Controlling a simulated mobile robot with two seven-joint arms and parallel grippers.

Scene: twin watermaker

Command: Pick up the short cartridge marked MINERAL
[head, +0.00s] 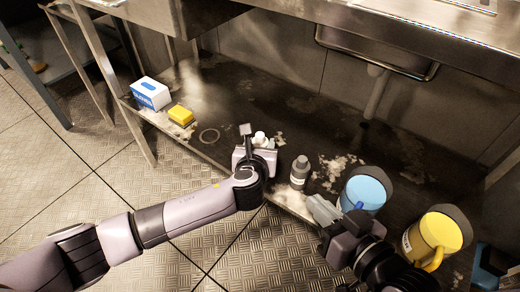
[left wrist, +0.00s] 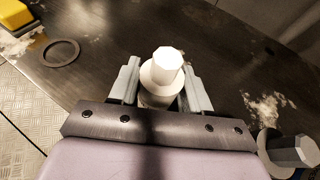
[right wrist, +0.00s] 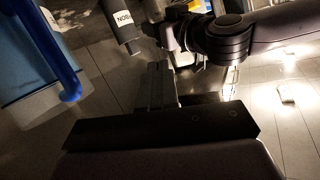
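A short white cartridge with a knobbed top (left wrist: 160,78) stands upright between the fingers of my left gripper (left wrist: 161,88). No marking on it can be read. In the head view its white top (head: 259,138) shows just beyond my left gripper (head: 247,140). The fingers are open on either side of it, close to its sides, with a thin dark gap on the right. A grey cartridge (head: 299,170) stands to the right; its label, partly seen in the right wrist view (right wrist: 125,18), reads upside down as ending in BON. My right gripper (right wrist: 161,85) is shut and empty.
A blue-white box (head: 150,93), yellow sponge (head: 180,115) and ring (head: 209,136) lie left. White crust patches mark the shelf's front edge.

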